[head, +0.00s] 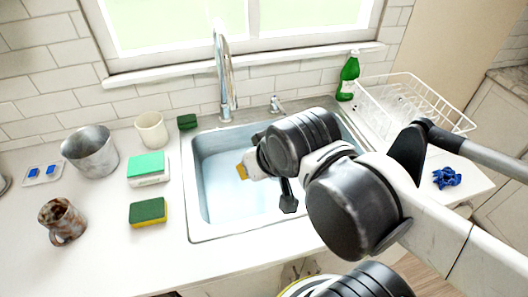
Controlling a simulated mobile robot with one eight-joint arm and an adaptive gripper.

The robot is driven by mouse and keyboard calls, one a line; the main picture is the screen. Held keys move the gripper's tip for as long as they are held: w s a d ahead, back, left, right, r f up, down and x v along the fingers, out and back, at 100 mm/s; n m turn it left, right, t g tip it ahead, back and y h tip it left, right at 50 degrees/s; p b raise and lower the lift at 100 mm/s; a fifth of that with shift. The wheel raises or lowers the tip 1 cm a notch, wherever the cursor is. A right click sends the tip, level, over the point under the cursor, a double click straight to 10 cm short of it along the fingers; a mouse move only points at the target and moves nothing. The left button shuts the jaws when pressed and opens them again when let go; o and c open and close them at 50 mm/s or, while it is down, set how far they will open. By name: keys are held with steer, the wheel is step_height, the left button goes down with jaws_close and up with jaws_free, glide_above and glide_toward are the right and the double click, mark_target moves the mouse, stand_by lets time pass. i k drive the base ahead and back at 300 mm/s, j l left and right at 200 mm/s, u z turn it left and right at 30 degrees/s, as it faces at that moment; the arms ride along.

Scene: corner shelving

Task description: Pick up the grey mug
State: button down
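A mottled grey-brown mug (62,221) stands on the white counter at the left, near the front; it is the nearest match to a grey mug. A plain cream cup (151,130) stands farther back by the wall. My gripper (266,186) is over the sink, far to the right of the mottled mug. My black wrist hides much of it, so I cannot tell whether its fingers are apart. A small yellow piece (242,171) shows beside it; whether it is held or lies beyond is unclear.
A metal pot (88,152) stands behind the mottled mug. Green-topped sponges (148,211) and a green-and-white block (147,168) lie left of the sink (213,232). A tall faucet (224,75), green bottle (348,76) and white dish rack (414,99) stand behind.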

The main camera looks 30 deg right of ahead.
mark_target(58, 216)
steer(key=u, duration=1.35)
steer(key=i+j+z, duration=0.2)
steer(key=j+z, duration=0.25)
steer(key=i+j+z, duration=0.15)
steer(key=j+z, duration=0.7)
steer(key=j, duration=0.15)
steer(key=j+z, duration=0.45)
steer(key=j, duration=0.15)
